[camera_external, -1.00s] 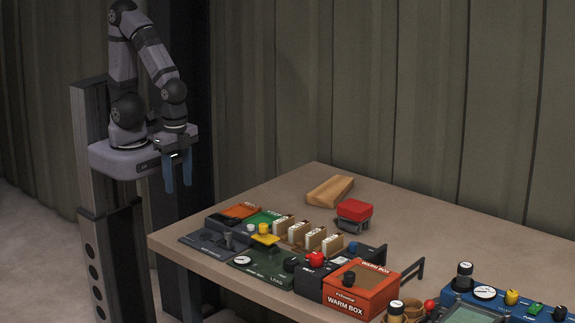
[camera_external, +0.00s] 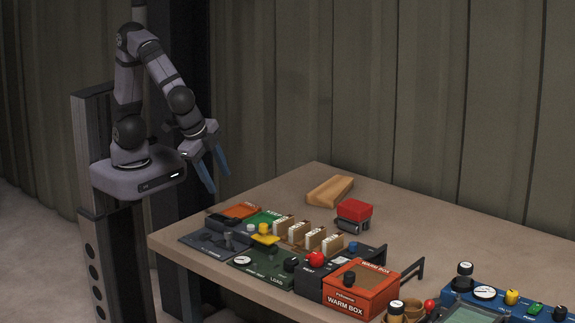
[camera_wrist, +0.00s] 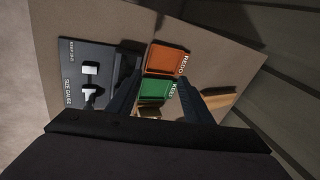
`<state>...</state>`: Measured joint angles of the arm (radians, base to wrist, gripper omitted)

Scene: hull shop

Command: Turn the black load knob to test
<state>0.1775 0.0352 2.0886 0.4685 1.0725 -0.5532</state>
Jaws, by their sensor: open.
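The black load knob (camera_external: 291,265) stands on the dark green panel (camera_external: 243,263) marked LOAD, beside a round white gauge, near the table's front edge. Which way the knob points is too small to tell. My gripper (camera_external: 217,176) is open and empty, above and behind the table's left corner, well to the left of the knob and apart from it. In the wrist view my gripper (camera_wrist: 165,95) shows two dark fingers spread over the orange tray (camera_wrist: 167,60) and the green tray (camera_wrist: 155,91). The load knob does not show there.
A grey size gauge panel (camera_external: 205,244) lies left of the load panel. A yellow part (camera_external: 265,236), several white-fronted blocks, a red knob (camera_external: 314,259) and an orange warm box (camera_external: 361,289) crowd around it. A wooden block (camera_external: 329,191) lies behind. The table's back right is clear.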

